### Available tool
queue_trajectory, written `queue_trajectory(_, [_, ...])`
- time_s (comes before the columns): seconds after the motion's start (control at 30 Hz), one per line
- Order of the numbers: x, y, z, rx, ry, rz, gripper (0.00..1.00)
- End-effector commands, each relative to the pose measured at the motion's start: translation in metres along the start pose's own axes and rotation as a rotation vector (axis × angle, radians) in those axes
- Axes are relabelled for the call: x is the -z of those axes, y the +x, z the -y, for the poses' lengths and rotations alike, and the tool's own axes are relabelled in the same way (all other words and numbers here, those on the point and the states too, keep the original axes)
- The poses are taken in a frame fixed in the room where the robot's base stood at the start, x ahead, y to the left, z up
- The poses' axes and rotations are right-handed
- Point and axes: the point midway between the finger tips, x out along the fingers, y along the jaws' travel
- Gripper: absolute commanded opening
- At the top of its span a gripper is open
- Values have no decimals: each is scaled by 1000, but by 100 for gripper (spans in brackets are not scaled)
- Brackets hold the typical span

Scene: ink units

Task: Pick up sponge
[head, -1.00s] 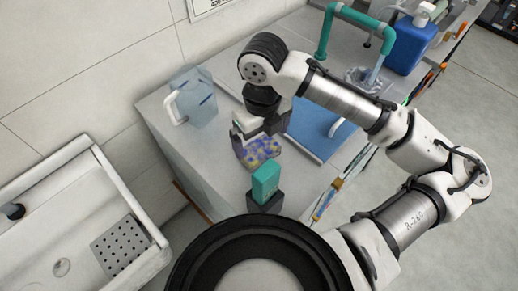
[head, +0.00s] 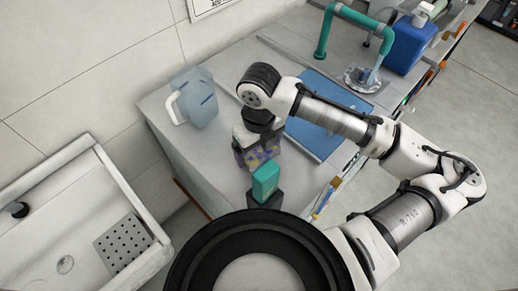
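The sponge (head: 256,157) looks like a small yellow block with purple-blue patches, on the grey counter near its front left part. My gripper (head: 257,149) points down right over it, with dark fingers on its left and right sides. The gripper and wrist hide the sponge's upper part. I cannot tell whether the fingers press on it or stand just clear of it. The sponge seems to be at counter height.
A teal block (head: 265,178) in a dark holder stands just in front of the sponge. A translucent jug (head: 195,97) stands left on the counter (head: 165,118). A blue mat (head: 312,135) lies to the right, with a teal tap (head: 350,16) and blue container (head: 408,46) behind.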

Motion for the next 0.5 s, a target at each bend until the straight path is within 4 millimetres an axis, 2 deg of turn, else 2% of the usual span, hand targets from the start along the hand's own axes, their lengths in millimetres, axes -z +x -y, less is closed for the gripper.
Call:
queue_trajectory(0.33, [0, -3, 0, 1, 0, 1, 69])
queue_trajectory(0.5, [-1, -18, 0, 2, 0, 3, 69])
